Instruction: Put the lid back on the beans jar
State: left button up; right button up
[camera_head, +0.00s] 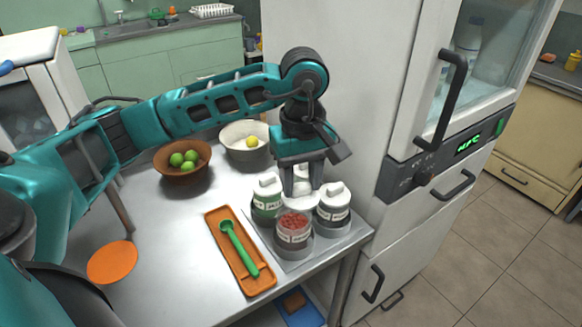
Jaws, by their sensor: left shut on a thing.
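The jar of red beans (294,229) stands open at the front of a grey tray, its red contents showing through the top. My left gripper (302,188) points down just behind and above it, shut on a white lid (299,203) by its knob. The lid looks close to the bean jar's back rim; I cannot tell whether it touches. A green-filled jar (267,206) with a white lid stands to the left, and another white-lidded jar (333,213) to the right. The area behind the held lid is hidden. My right gripper is not in view.
An orange tray (260,283) with a green spoon (238,246) lies left of the jars. A brown bowl of green fruit (182,177) and a pale bowl (240,155) stand behind. An orange disc (112,262) lies at left. A white fridge (340,90) stands close at right.

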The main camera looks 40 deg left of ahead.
aim_at(294, 200)
pick_arm(q)
jog(key=n, duration=0.1)
jog(key=a+n, duration=0.1)
jog(key=shift+a+r+n, duration=0.15)
jog(key=shift+r+n, duration=0.15)
jog(key=shift+a+f+n, duration=0.1)
jog(key=shift+n, duration=0.2)
jog(key=shift+f+b, duration=1.2)
jog(key=shift+f, duration=0.8)
jog(key=shift+f+b, duration=1)
jog(key=shift+f, duration=0.1)
jog(key=shift+f+b, duration=0.15)
jog(key=shift+b, duration=0.65)
jog(key=o, duration=1.6)
